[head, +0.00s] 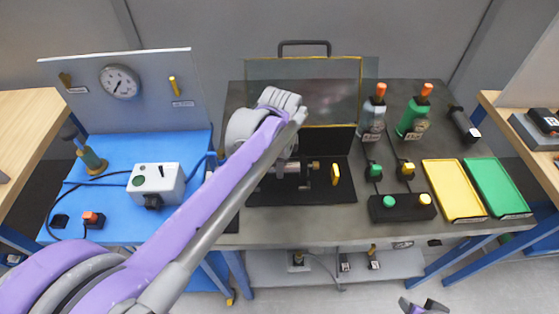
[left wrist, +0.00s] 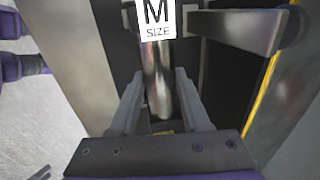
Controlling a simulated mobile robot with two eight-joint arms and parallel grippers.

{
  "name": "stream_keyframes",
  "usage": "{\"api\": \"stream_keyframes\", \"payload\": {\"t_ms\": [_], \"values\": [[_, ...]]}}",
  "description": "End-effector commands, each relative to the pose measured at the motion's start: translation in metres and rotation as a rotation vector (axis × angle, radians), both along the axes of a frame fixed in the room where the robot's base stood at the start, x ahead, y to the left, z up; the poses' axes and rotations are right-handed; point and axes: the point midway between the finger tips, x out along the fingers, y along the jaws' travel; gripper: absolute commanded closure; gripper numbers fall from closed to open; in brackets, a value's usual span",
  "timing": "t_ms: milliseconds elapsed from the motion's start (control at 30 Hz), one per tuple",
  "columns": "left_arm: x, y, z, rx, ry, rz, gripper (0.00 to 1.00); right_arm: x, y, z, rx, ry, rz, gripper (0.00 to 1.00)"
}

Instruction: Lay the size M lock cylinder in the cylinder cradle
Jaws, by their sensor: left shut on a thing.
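In the left wrist view my left gripper (left wrist: 159,82) is shut on a shiny metal lock cylinder (left wrist: 157,62), one finger on each side. A white label reading "M SIZE" (left wrist: 158,18) shows at its far end. In the head view my left arm reaches over the dark bench, and its forearm and wrist hide most of the fingers and the cylinder. A metal fixture (head: 312,166) with a brass part shows beside the wrist on a black plate; I cannot tell which part is the cradle. My right gripper (head: 424,304) is open and empty at the bottom edge.
A clear, yellow-edged guard (head: 330,85) stands behind the fixture. A yellow handle (head: 335,174) is at its right. Further right are a black button box (head: 402,208), a yellow tray (head: 455,190) and a green tray (head: 497,187). A blue bench (head: 112,230) with a white box stands left.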

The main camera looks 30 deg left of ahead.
Motion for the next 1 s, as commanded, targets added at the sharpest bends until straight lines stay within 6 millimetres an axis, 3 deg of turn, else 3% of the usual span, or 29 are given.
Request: {"api": "stream_keyframes", "payload": {"t_ms": [600,1000], "values": [[0.000,0.000,-0.039,0.001,-0.001,0.000,1.00,-0.007,0.000,-0.028,0.000,0.012,0.000,0.50],[0.001,0.000,-0.043,0.000,-0.002,0.000,1.00,-0.007,0.000,-0.030,0.000,0.013,0.000,0.50]]}}
